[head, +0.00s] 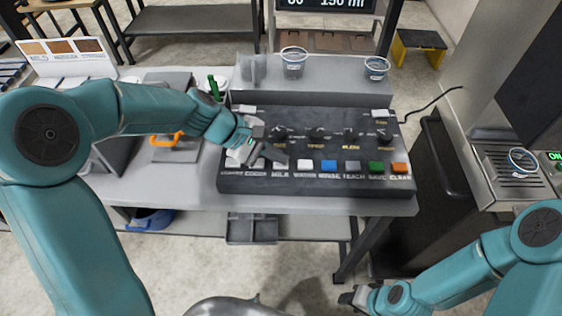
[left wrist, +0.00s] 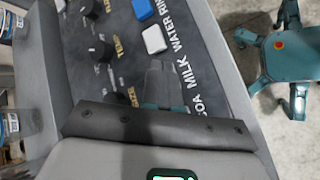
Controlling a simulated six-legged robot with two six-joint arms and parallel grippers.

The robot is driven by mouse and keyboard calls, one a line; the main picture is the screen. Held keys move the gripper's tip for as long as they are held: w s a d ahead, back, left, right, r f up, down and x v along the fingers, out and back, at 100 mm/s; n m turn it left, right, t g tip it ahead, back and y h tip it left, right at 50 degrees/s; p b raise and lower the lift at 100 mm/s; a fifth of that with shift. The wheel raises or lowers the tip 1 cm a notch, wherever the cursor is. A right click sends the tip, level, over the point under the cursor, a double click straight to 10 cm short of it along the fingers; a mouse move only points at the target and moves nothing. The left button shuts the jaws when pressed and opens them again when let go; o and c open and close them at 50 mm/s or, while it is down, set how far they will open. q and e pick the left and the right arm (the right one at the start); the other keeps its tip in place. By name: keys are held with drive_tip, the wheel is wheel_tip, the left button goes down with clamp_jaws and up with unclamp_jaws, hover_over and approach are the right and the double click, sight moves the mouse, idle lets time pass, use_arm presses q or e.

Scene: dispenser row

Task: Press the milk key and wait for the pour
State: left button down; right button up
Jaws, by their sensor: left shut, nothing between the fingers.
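The black key panel (head: 235,180) on the bench has knobs and a front row of labelled keys. The MILK label (head: 280,175) shows in the head view and also in the left wrist view (left wrist: 187,76).
Clear cups (head: 293,63) and (head: 376,68) stand on the raised shelf behind the panel. A partly cut-off display (head: 325,4) reads "150 ml". A steel machine (head: 510,165) with a drip tray stands right. An orange-handled item (head: 172,150) lies left of the panel.

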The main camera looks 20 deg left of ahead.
sight(277, 165)
use_arm(q)
drive_tip(key=shift+f, duration=0.3)
drive_tip(key=shift+r, duration=0.15)
idle(0.3)
drive_tip(key=shift+r+p, duration=0.6)
drive_tip(key=shift+r, duration=0.2)
wheel_tip(277, 165, up, 5)
drive_tip(key=p, duration=0.4)
drive_tip(key=shift+s, duration=0.1)
idle(0.4)
